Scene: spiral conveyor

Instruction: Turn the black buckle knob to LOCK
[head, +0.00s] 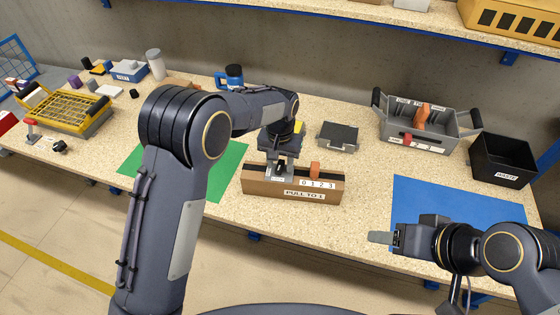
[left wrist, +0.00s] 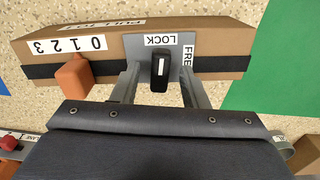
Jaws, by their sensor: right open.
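The black buckle knob (left wrist: 160,72) sits on a grey buckle plate (left wrist: 138,48) on the brown box (left wrist: 222,62) in the left wrist view. Its white line lies at the end toward the word LOCK; FREE is printed to the right. The box also shows in the head view (head: 255,187). My left gripper (left wrist: 159,88) is open, one finger on each side of the knob, with gaps visible between. In the head view my left gripper (head: 281,166) is over the box. My right gripper (head: 382,238) is open and empty, beside the blue mat.
An orange slider (left wrist: 73,76) stands on the strap near the 0 1 2 3 scale. A green mat (head: 228,170) lies left and a blue mat (head: 460,208) right.

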